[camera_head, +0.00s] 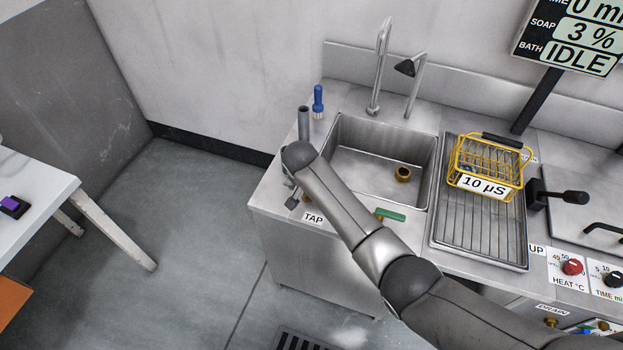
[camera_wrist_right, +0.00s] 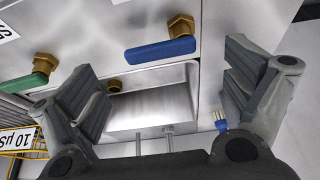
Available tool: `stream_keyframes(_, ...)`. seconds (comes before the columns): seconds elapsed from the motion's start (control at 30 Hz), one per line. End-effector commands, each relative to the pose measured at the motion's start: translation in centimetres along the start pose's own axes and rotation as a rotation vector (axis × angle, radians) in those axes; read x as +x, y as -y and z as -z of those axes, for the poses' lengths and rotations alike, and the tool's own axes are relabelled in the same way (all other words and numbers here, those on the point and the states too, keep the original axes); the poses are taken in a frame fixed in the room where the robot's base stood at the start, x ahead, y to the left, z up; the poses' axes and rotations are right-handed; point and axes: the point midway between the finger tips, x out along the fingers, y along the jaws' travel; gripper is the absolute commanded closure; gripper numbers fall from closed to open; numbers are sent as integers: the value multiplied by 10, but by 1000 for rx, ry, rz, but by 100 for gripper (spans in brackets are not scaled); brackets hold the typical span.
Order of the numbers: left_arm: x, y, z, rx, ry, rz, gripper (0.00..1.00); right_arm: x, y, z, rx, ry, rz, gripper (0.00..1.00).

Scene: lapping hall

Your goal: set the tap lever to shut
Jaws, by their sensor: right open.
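The blue lever (camera_wrist_right: 160,52) on a brass fitting (camera_wrist_right: 181,24) sits on the sink unit's front in the wrist view, lying nearly crosswise with a slight tilt. In the head view it is hidden by my right arm, near the TAP label (camera_head: 313,217). My right gripper (camera_wrist_right: 163,75) is open and empty; the blue lever shows ahead of it, between the two fingers, with no clear contact. In the head view the right gripper (camera_head: 293,196) is mostly hidden beside the sink's left front corner. My left gripper is out of view.
A second, green lever (camera_head: 390,214) is right of my arm on the front edge. The sink (camera_head: 375,185) lies behind. A blue brush (camera_head: 318,102) stands at the back left. A yellow wire basket (camera_head: 488,160) is on the drain tray (camera_head: 475,235).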

Motion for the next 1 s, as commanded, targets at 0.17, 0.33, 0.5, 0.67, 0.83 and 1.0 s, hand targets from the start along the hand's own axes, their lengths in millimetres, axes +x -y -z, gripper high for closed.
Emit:
stream_keyframes(0.17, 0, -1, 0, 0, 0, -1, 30, -31, 1, 0, 1, -1, 5, 3)
stream_keyframes(0.33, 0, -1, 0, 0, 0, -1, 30, -58, 0, 0, 2, -1, 3, 3)
stream_keyframes(0.5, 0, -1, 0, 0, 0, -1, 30, -75, 0, 0, 1, 0, 1, 3)
stream_keyframes(0.67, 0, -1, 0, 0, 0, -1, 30, -81, 0, 0, 1, 1, 0, 3)
stream_keyframes(0.83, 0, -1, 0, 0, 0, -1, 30, -81, 0, 0, 1, 1, -1, 3)
stream_keyframes(1.0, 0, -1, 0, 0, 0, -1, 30, -81, 0, 0, 1, 1, 0, 3)
